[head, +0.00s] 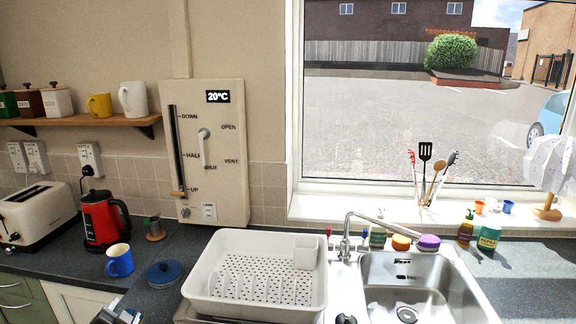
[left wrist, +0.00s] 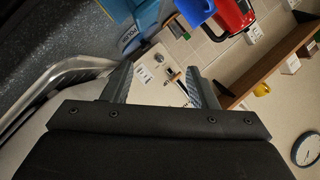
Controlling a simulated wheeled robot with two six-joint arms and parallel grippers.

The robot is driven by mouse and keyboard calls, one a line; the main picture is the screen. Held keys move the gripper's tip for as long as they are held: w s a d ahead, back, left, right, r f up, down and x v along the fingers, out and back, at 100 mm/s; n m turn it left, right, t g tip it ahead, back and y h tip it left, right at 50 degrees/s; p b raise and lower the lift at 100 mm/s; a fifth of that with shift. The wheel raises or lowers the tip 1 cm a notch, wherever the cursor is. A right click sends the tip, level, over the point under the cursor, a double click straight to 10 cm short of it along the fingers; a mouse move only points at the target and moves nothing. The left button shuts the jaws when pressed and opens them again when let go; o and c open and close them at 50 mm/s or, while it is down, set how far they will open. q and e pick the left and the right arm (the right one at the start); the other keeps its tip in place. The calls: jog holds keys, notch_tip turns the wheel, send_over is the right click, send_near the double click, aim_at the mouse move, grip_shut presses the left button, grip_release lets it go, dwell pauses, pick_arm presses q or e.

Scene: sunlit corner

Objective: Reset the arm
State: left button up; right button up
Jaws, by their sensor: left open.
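My left gripper (head: 118,316) shows at the bottom edge of the head view, low at the left of the white dish rack. In the left wrist view my left gripper (left wrist: 161,78) has its two fingers spread wide apart with nothing between them. Behind the gap is the wall panel (left wrist: 152,88), seen tilted. My right gripper cannot be made out in either view.
A white dish rack (head: 200,285) stands beside the steel sink (head: 447,275) with its tap (head: 346,240).

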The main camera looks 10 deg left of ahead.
pick_arm(q)
jog(key=s+d+f+n+g+h, duration=0.1)
jog(key=s+d+f+n+g, duration=0.2)
jog(key=s+d, duration=0.45)
jog(key=s+d+f+g+h, duration=0.1)
jog(key=s+d+f+g, duration=0.1)
jog(key=s+d+f, duration=0.5)
jog(key=s+d+r+n+g+h, duration=0.1)
jog(key=s+d+r+g, duration=0.15)
jog(key=s+d, duration=0.4)
jog(key=s+d+r+n+g+h, duration=0.1)
jog(key=s+d+r+g+h, duration=0.15)
jog(key=s, duration=0.75)
notch_tip(320, 180, down, 30)
jog(key=s+a+b, duration=0.1)
jog(key=b, duration=0.3)
jog(key=s+d+f+g+b, duration=0.1)
jog(key=s+f+b, duration=0.2)
jog(key=s+f, duration=1.1)
jog(key=shift+s+d+f+g, duration=0.15)
jog(key=shift+s+f+g, duration=0.2)
jog(key=shift+f, duration=1.35)
pick_arm(e)
notch_tip(320, 180, down, 7)
jog(key=shift+d, duration=0.2)
pick_arm(q)
jog(key=shift+w, duration=0.1)
pick_arm(e)
jog(key=shift+s, duration=0.1)
